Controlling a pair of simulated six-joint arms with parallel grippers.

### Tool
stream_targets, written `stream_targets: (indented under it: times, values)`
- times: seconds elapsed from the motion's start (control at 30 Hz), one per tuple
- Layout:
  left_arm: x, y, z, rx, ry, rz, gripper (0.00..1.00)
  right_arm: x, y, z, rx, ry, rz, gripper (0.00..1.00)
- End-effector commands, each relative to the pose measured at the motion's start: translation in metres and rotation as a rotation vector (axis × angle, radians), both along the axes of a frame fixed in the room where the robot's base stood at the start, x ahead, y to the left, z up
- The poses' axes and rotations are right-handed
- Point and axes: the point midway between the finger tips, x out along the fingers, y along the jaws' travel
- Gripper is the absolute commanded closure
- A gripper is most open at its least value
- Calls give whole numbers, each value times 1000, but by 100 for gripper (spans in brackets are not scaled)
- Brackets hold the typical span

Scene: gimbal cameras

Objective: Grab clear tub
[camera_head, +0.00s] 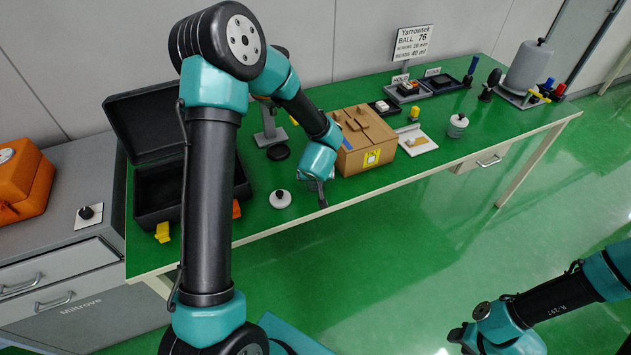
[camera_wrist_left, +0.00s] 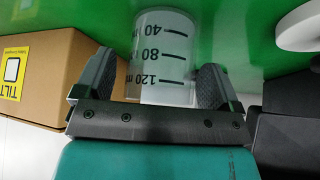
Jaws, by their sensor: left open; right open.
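The clear tub (camera_wrist_left: 165,50) shows in the left wrist view as a see-through cylinder with black volume marks of 40, 80 and 120. My left gripper (camera_wrist_left: 157,72) is open, with one finger on each side of the tub. Whether the fingers touch it I cannot tell. In the head view my left gripper (camera_head: 322,194) is low at the table's front edge, beside the cardboard box, and I cannot make out the tub there. My right gripper (camera_head: 463,339) is open and empty, away from the table at the lower right.
The cardboard box (camera_head: 366,158) stands just right of my left gripper, and it shows close by in the wrist view (camera_wrist_left: 62,70). A white disc with a black knob (camera_head: 280,200) lies to its left. An open black case (camera_head: 160,190) is further left. Trays and a grey tank (camera_head: 526,68) are far right.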

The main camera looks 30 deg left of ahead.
Motion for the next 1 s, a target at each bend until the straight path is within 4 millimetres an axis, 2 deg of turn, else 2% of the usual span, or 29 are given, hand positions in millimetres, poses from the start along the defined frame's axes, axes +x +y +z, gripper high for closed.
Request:
stream_targets:
  times: [0.4,1.0]
  values:
    - [0,0,0,0,0,-1,12,0,0,0,0,0,0,57]
    - [0,0,0,0,0,-1,70,0,0,0,0,0,0,57]
